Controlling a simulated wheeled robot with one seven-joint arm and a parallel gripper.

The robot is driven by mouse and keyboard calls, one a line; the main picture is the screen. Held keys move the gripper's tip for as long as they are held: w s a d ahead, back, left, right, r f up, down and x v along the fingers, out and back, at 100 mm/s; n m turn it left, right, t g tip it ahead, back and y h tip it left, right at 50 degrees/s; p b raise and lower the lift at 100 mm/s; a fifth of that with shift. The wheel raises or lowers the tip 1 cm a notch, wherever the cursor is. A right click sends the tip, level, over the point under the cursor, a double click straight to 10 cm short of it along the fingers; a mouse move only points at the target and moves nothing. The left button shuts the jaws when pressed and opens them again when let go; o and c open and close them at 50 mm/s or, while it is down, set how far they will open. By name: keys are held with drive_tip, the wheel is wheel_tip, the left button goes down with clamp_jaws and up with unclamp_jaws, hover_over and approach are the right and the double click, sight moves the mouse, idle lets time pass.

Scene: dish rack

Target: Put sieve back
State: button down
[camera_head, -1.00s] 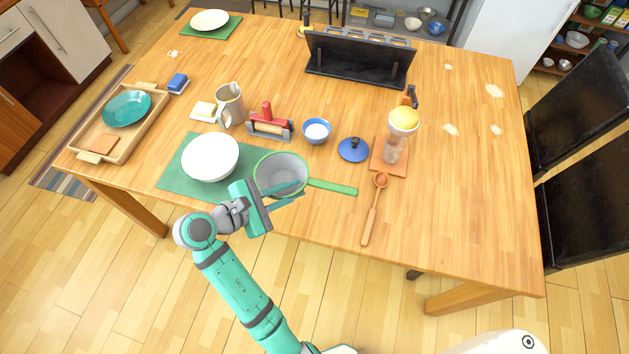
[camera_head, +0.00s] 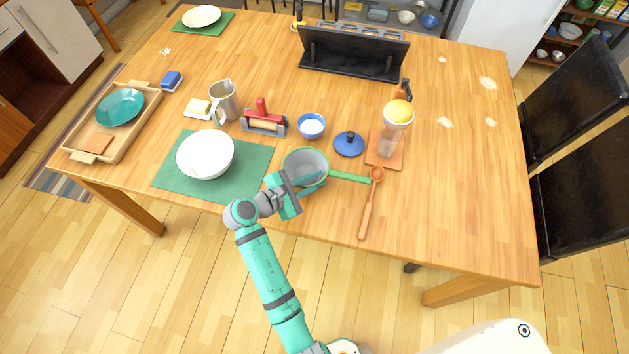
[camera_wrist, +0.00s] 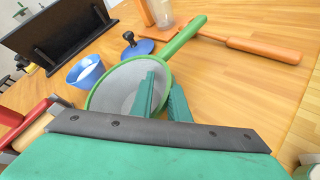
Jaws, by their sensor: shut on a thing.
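The sieve (camera_head: 306,165) has a grey mesh bowl, a green rim and a green handle. Its handle points right, close to the head of the wooden spoon (camera_head: 367,208). My gripper (camera_head: 314,183) is at the near side of the sieve bowl, its teal fingers shut on the rim. In the wrist view the sieve (camera_wrist: 122,87) opens towards the camera, with one finger of my gripper (camera_wrist: 166,98) inside the bowl and one outside. Whether the sieve touches the table cannot be told.
A white bowl (camera_head: 205,154) stands on a green mat (camera_head: 254,156) to the left. A blue bowl (camera_head: 311,126), a blue lid (camera_head: 348,144) and a red-handled rack (camera_head: 264,121) lie behind the sieve. A black rack (camera_head: 352,55) stands at the back. The right tabletop is clear.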

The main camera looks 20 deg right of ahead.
drive_tip(key=shift+f, duration=0.4)
drive_tip(key=c, duration=1.6)
unclamp_jaws()
drive_tip(key=shift+c, duration=0.2)
drive_tip(key=v, duration=1.2)
drive_tip(key=shift+w, duration=0.1)
